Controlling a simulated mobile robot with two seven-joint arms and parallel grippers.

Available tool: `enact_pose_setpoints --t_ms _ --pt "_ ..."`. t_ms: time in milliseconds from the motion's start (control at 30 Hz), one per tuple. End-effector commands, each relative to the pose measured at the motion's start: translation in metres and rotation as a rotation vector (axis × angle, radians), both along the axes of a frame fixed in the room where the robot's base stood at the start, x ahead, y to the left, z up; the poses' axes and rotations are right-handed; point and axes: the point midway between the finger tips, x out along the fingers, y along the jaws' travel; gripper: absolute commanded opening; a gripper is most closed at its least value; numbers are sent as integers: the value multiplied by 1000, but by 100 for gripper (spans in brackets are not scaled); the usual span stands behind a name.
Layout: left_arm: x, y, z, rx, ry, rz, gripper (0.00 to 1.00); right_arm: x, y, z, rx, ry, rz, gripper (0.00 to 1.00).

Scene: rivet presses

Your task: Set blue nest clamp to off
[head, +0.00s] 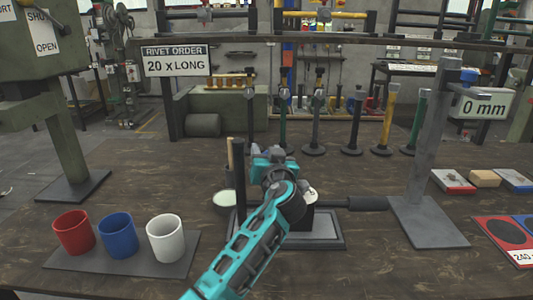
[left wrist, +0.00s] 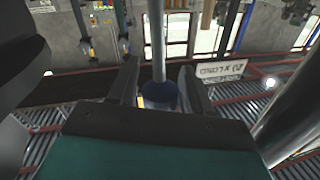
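My left gripper (head: 268,160) is in the middle of the head view, at the press fixture on the bench. Its fingertips are hidden there by its own body. In the left wrist view, which looks upside down, a blue knob-like part (left wrist: 160,95) on a grey rod (left wrist: 158,40) lies between the two fingers of that gripper (left wrist: 160,85). Whether the fingers touch it is unclear. I cannot tell for sure that this is the blue nest clamp. In the head view the clamp is not identifiable behind my arm. My right gripper is not in view.
Red (head: 74,232), blue (head: 118,235) and white (head: 166,238) cups stand on a dark mat at left. A black handle (head: 367,203) extends right from the fixture. A grey post (head: 428,150) with a "0 mm" sign stands at right. Several upright tools line the back.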

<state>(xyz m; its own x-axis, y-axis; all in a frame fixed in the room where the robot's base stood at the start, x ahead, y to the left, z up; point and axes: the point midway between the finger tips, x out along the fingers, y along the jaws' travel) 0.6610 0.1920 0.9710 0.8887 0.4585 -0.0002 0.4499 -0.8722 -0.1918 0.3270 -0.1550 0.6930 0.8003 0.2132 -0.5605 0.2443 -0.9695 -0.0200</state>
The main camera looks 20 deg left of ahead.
Motion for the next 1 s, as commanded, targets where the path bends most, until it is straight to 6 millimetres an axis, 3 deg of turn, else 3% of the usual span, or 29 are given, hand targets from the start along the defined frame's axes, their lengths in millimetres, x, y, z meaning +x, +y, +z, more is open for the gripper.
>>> enact_pose_setpoints --t_ms 500,1000 --pt "0 0 0 0 0 0 0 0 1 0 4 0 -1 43" --pt "4 1 3 -10 35 0 0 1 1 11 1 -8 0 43"
